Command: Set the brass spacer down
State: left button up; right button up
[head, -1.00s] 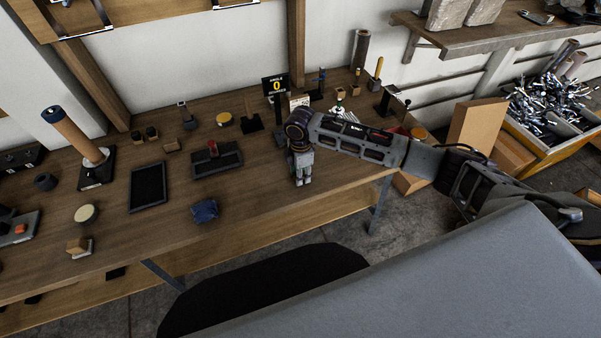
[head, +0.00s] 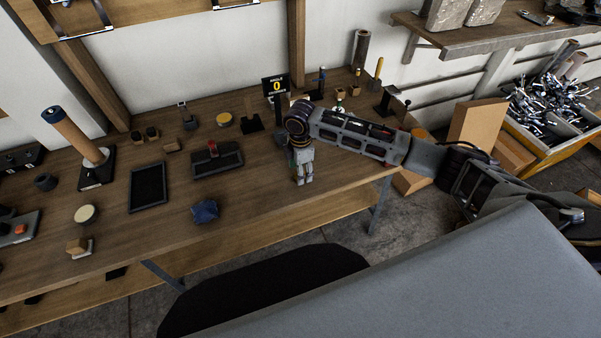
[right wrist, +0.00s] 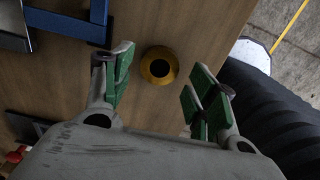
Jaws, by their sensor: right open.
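The brass spacer (right wrist: 159,66) is a yellow ring with a dark hole, resting on the wooden bench top in the right wrist view. My right gripper (right wrist: 162,75) is open, its green-padded fingers apart on either side of the spacer, with bare wood showing between the ring and each finger in the picture. In the head view my right gripper (head: 304,181) points down over the right part of the bench. I cannot make out the spacer in the head view; the gripper and arm cover that area. My left gripper is not in view.
The workbench (head: 255,190) has clear wood around the gripper. A blue crumpled item (head: 205,211), a black tray (head: 148,186) and a dark holder with a red part (head: 217,162) lie to the left. A black sign showing 0 (head: 276,85) stands behind. A blue frame (right wrist: 75,25) is near the left finger.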

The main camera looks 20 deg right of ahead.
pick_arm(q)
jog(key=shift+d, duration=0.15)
pick_arm(e)
notch_tip(320, 180, up, 10)
dwell(0.7)
jog(key=shift+f, duration=0.1)
